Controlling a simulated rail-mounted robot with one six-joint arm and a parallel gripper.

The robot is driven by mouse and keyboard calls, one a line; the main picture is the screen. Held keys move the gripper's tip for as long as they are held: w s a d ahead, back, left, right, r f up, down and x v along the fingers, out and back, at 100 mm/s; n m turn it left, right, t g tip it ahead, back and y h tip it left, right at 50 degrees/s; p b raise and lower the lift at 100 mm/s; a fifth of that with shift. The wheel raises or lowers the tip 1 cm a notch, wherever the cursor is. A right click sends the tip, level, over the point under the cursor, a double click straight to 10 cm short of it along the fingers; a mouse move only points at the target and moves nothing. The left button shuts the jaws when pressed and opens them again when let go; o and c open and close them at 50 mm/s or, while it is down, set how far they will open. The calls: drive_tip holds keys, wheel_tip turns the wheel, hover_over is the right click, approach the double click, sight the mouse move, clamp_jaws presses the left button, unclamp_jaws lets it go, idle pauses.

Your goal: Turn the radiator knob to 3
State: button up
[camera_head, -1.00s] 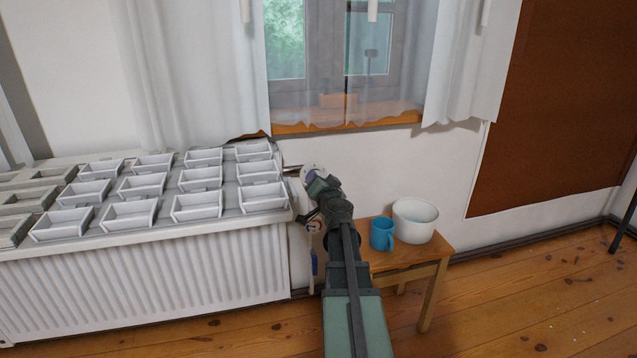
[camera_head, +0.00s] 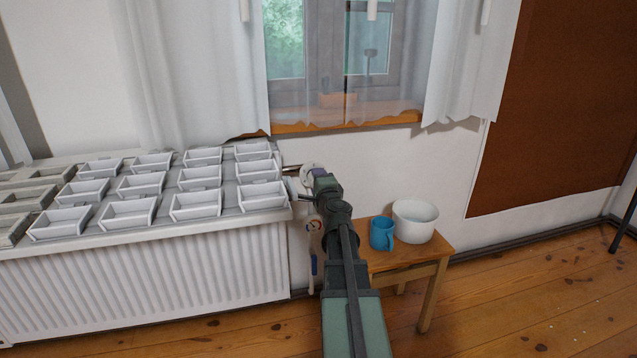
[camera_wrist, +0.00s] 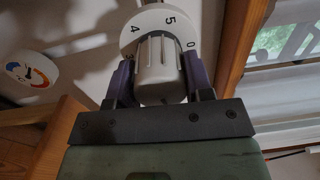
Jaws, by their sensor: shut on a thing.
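The white radiator knob (camera_wrist: 158,72) fills the upper middle of the wrist view. It has a ribbed grip and a wide dial ring (camera_wrist: 168,22) with black numbers. I can read 4, 5 and 0 on the ring; a figure by the left finger is partly covered. My gripper (camera_wrist: 157,82) has one purple-grey finger on each side of the ribbed grip and is shut on it. The pointer mark cannot be made out.
The white radiator (camera_head: 150,285) carries a shelf of several small white trays (camera_head: 200,205). A round gauge (camera_wrist: 32,70) hangs near the knob. A wooden stool (camera_head: 412,268) with a blue mug (camera_head: 382,234) and a white pot (camera_head: 415,220) stands right of my arm.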

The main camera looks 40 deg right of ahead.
drive_tip(key=m, duration=0.4)
drive_tip(key=shift+m, duration=0.4)
drive_tip(key=m, duration=0.5)
drive_tip(key=shift+a+f+m, duration=0.1)
drive_tip(key=shift+m, duration=0.2)
drive_tip(key=m, duration=0.4)
drive_tip(key=shift+m, duration=0.3)
drive_tip(key=m, duration=0.5)
drive_tip(key=shift+a+g, duration=0.1)
drive_tip(key=shift+g, duration=0.2)
drive_tip(key=o, duration=0.9)
drive_tip(key=shift+w, duration=0.1)
drive_tip(key=shift+o, duration=0.2)
